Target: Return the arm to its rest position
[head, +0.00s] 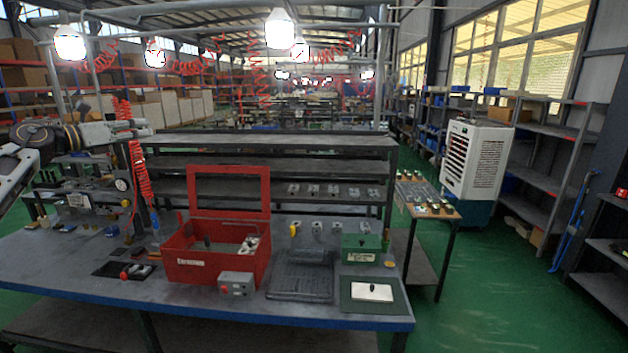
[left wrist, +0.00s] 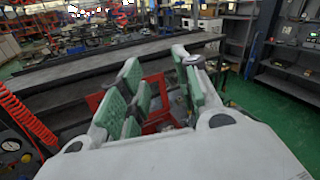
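My left gripper (head: 140,130) is at the left of the head view, raised above the left part of the bench and empty. In the left wrist view its green-padded fingers (left wrist: 162,92) stand apart with nothing between them. My right gripper is in neither view. The open red box (head: 188,273) stands on the bench, lower and to the right of my left gripper. It also shows partly behind the fingers in the left wrist view (left wrist: 157,118).
The bench (head: 60,262) holds a black tray (head: 300,292), a green box (head: 361,254), a white plate (head: 372,292) and a grey button box (head: 236,285). Red coiled hoses (head: 140,175) hang close to my left gripper. Shelves (head: 290,143) stand behind the bench.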

